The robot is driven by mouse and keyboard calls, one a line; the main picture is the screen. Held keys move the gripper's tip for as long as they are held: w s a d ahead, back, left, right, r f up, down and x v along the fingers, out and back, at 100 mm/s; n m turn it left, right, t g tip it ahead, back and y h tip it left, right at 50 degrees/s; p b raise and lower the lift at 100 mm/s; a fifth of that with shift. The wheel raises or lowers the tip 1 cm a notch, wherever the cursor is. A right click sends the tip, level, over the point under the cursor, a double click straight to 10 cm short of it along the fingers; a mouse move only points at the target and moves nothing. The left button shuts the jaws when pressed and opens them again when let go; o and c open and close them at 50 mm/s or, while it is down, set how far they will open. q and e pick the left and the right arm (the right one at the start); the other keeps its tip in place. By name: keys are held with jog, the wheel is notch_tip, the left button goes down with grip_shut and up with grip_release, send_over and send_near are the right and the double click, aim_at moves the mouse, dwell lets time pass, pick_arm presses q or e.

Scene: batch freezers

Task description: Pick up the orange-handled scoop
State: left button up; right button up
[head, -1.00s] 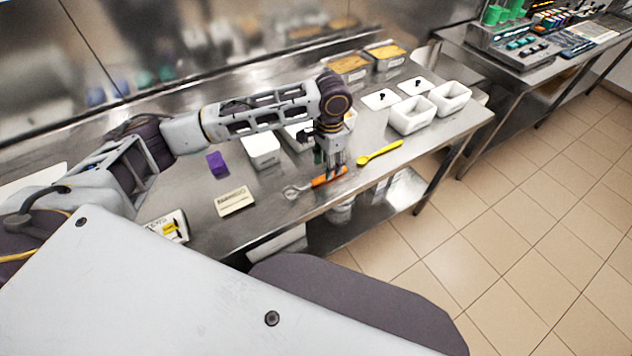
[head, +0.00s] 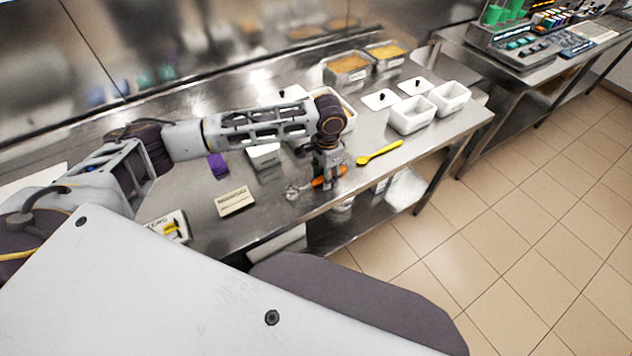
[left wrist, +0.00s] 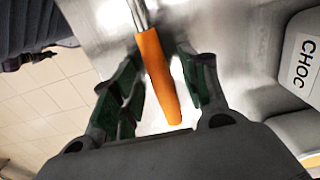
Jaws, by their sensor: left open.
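The orange-handled scoop (head: 298,191) lies near the front edge of the steel table, its metal head to the left and its orange handle (head: 341,171) to the right. My left gripper (head: 328,183) points down over the handle and partly hides it. In the left wrist view the orange handle (left wrist: 158,75) runs between the two green-padded fingers of my left gripper (left wrist: 160,85), which is open with a gap on both sides of the handle. The scoop's head is out of that view. My right gripper is not in view.
A yellow spoon (head: 380,153) lies just right of the gripper. White tubs (head: 411,117) stand further right. A cream label block (head: 234,202) and a purple block (head: 217,165) are to the left. A tub marked CHOC (left wrist: 305,60) is close to the gripper. The table's front edge (head: 290,222) is near.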

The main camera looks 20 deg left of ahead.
pick_arm(q)
jog(key=shift+c, duration=0.3)
grip_shut()
jog(key=shift+r, duration=0.1)
notch_tip(320, 180, up, 10)
dwell(0.8)
dwell(0.5)
